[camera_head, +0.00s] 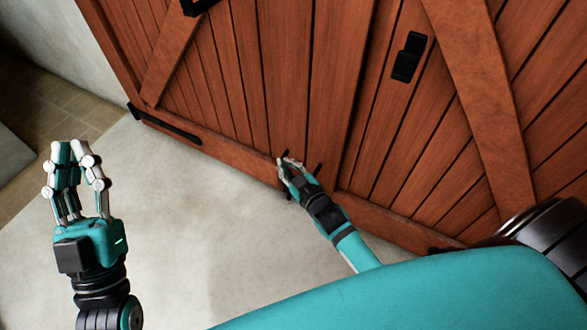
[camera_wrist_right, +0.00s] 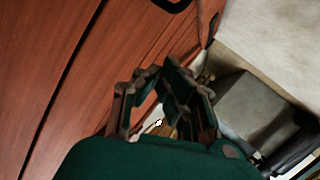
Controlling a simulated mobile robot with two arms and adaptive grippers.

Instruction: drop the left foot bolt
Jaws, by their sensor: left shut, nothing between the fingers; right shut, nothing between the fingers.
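Two red-brown plank doors (camera_head: 300,70) stand closed in the head view. At their foot, a small dark fitting (camera_head: 287,153) shows just above my right gripper (camera_head: 287,163); it looks like the left foot bolt, mostly hidden by the hand. A similar dark fitting (camera_head: 318,169) sits just to its right. My right gripper is shut and empty, its fingertips close to the door foot; I cannot tell if they touch the bolt. In the right wrist view its fingers (camera_wrist_right: 155,85) are beside the door surface. My left gripper (camera_head: 71,148) is shut and empty, away from the doors.
A black handle plate (camera_head: 409,57) is on the right part of the doors. A black strap hinge (camera_head: 163,124) is at the lower left. The pale floor (camera_head: 180,210) between my arms is clear. A pale wall (camera_head: 45,40) is at the upper left.

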